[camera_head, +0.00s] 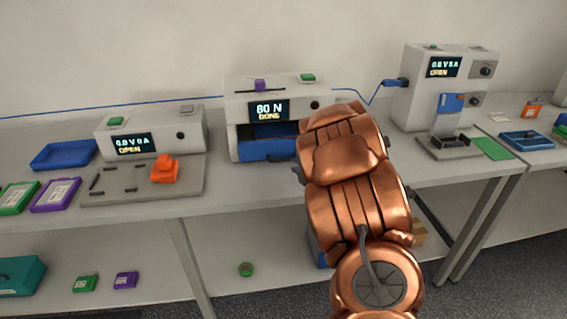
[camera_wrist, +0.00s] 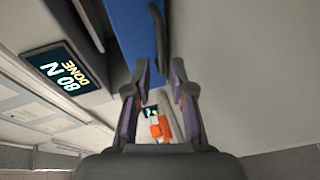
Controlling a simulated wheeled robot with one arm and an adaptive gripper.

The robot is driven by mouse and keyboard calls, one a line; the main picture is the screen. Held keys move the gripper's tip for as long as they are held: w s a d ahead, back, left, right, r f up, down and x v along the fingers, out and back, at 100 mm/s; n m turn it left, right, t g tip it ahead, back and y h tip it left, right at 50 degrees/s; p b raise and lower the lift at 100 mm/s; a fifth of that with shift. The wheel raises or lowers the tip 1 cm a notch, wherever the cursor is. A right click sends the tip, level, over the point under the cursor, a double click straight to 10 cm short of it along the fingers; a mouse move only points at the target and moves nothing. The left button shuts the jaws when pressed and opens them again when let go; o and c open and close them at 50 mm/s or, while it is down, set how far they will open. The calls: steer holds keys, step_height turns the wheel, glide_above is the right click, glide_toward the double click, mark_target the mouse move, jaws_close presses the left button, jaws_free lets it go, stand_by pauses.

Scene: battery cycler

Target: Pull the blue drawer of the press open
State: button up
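The press (camera_head: 232,115) stands in the middle of the bench, with a lit screen (camera_head: 268,110) reading "DONE". Its blue drawer (camera_head: 262,150) is low in the front, and my arm hides the drawer's right part. The wrist view shows the blue drawer front (camera_wrist: 130,30) at the top, with a dark bar handle (camera_wrist: 159,38) on it. My gripper (camera_wrist: 161,76) is open and empty. Its two fingertips are spread to either side of the handle's line, close to its near end; I cannot tell if they touch it. In the head view my arm hides the gripper.
A grey device (camera_head: 180,133) with an orange block (camera_head: 165,170) on its plate stands left of the press. A taller device (camera_head: 410,100) with a blue plug stands to the right. A blue tray (camera_head: 64,155) lies at the far left. The bench before the press is clear.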

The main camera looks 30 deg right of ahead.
mark_target(284, 160)
steer(key=shift+w+a+f+n+t+y, duration=0.1)
steer(key=shift+a+f+n+t+y, duration=0.3)
steer(key=shift+n+t+y, duration=0.25)
steer(key=shift+w+f+p, duration=0.1)
steer(key=shift+w+p, duration=0.2)
steer(key=shift+w, duration=0.75)
steer(key=w, duration=0.1)
steer(key=w+p, duration=0.1)
steer(key=w, duration=0.2)
steer(key=shift+w+f, duration=0.3)
steer(key=shift+f, duration=0.1)
steer(key=shift+w+f, duration=0.25)
steer(key=shift+w, duration=0.15)
jaws_close()
